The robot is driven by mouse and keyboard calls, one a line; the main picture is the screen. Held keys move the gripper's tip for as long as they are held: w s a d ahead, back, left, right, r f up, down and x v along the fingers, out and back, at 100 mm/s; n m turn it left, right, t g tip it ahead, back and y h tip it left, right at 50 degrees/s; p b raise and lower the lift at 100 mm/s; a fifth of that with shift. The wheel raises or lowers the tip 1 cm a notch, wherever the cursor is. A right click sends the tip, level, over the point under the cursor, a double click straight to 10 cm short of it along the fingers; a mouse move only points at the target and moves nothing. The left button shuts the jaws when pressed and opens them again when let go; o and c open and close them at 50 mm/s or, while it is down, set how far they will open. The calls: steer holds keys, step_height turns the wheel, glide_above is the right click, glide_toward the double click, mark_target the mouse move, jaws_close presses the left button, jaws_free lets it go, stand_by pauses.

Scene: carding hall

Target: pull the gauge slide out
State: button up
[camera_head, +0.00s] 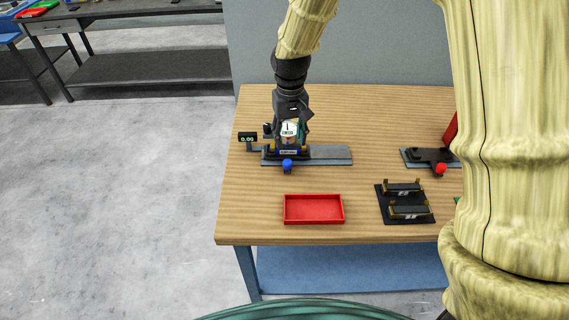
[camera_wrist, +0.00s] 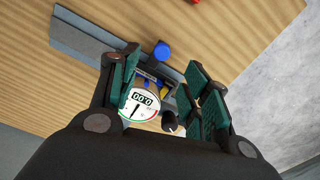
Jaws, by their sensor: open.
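A dial gauge with a round white face (camera_head: 289,129) stands upright on a dark carriage (camera_head: 290,153) on a grey rail (camera_head: 332,155) at the table's left. A blue knob (camera_head: 287,163) sits at the carriage's front; it also shows beyond my fingers in the wrist view (camera_wrist: 161,51). My gripper (camera_head: 290,122) points down over the gauge, jaws open. In the wrist view my gripper's teal pads (camera_wrist: 166,88) stand either side of the carriage area, with the gauge face (camera_wrist: 140,106) between them, near the left finger. Whether a pad touches it I cannot tell.
A small 0.00 display (camera_head: 247,137) stands left of the gauge. A red tray (camera_head: 314,222) lies in front. A black holder (camera_head: 380,211) with two blocks is right of it. Another fixture with a red knob (camera_head: 441,169) is farther right, partly hidden by my arm.

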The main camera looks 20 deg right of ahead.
mark_target(288, 162)
steer(key=shift+a+f, duration=0.15)
steer(key=shift+f, duration=0.3)
steer(key=shift+f+p, duration=1.35)
steer(key=shift+f, duration=3.7)
jaws_close()
